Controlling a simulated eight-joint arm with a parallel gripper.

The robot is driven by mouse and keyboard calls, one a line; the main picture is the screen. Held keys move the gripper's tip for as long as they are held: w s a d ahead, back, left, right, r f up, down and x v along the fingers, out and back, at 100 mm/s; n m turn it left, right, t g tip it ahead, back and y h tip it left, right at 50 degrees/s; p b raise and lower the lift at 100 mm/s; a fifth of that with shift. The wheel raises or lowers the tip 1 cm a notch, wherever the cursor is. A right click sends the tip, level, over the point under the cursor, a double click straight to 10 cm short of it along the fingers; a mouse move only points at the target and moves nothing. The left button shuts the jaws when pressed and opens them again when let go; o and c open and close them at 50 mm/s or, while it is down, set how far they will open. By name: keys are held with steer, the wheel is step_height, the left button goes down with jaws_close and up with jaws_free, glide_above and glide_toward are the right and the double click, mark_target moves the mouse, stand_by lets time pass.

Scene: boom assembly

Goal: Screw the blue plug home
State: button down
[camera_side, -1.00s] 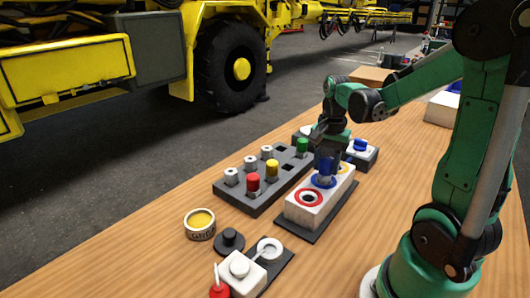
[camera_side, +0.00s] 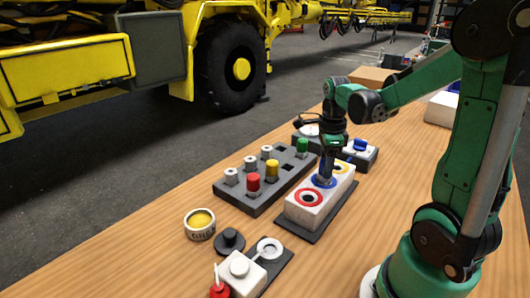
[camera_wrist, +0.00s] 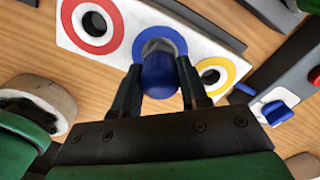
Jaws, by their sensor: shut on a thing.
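My gripper (camera_side: 326,172) points down over the white block (camera_side: 302,213) and is shut on the blue plug; in the wrist view the plug (camera_wrist: 160,74) sits between the two fingers. The plug is at the blue-ringed hole (camera_wrist: 146,38), the middle one of the block. A grey part of the plug shows at the hole's mouth; how deep it sits I cannot tell. In the side view the fingers largely hide the plug. The red-ringed hole (camera_side: 310,197) and the yellow-ringed hole (camera_side: 341,167) stand empty on either side.
A dark rack (camera_side: 268,192) beside the block holds red, yellow and green plugs and several grey ones. A blue knob (camera_side: 361,144) on a grey base stands behind. A round tin (camera_side: 200,223) and a white block with a red part (camera_side: 238,272) lie nearer the front.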

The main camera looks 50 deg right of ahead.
steer(key=m, duration=0.7)
steer(key=shift+m, duration=0.4)
steer(key=c, duration=0.5)
jaws_free()
steer(key=n, duration=1.2)
